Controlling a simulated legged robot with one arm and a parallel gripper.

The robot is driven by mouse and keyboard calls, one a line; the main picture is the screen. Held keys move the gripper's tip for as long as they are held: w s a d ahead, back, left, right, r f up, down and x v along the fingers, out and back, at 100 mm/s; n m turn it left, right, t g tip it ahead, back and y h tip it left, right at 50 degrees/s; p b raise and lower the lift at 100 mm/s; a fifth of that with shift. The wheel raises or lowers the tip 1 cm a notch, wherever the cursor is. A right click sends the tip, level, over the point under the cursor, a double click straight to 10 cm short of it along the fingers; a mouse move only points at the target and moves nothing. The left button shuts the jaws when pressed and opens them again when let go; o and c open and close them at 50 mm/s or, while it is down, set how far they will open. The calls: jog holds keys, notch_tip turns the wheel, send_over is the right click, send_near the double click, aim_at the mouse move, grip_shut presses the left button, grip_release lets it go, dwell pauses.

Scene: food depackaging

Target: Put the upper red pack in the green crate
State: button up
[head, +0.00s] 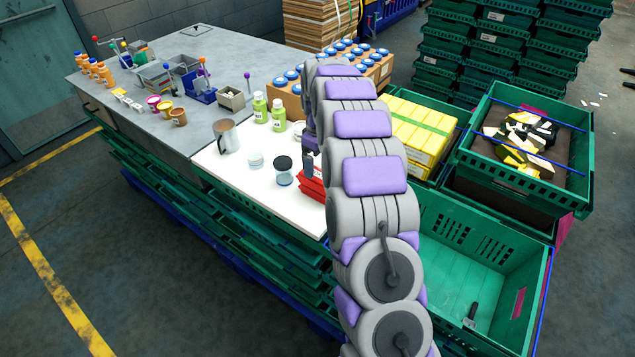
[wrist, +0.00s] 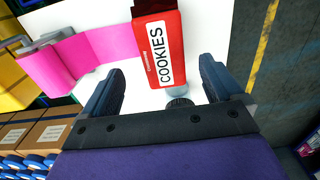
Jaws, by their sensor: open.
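Red packs (head: 312,188) lie stacked at the right end of the white table top, partly hidden by my arm. In the wrist view a red pack with a white "COOKIES" label (wrist: 158,48) lies just beyond and between the fingertips. My gripper (wrist: 161,68) is open with nothing between its fingers. In the head view one dark finger (head: 308,165) shows just above the packs; the rest is behind my arm. A large green crate (head: 528,262) stands at the lower right, mostly bare inside, with a small black item (head: 471,312) on its floor.
A crate of yellow packs (head: 422,130) and a crate of black, white and yellow scraps (head: 530,140) stand behind the green crate. A dark-lidded jar (head: 283,172), a metal mug (head: 226,137) and green bottles (head: 261,107) stand near the packs. A pink strip (wrist: 105,45) lies left of the pack.

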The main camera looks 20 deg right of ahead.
aim_at(318, 174)
jog(key=shift+a+f+b, duration=0.15)
jog(key=shift+f+b, duration=0.85)
jog(key=shift+f, duration=2.55)
jog(key=shift+r, duration=0.1)
jog(key=c, duration=1.3)
jog(key=shift+r, duration=0.15)
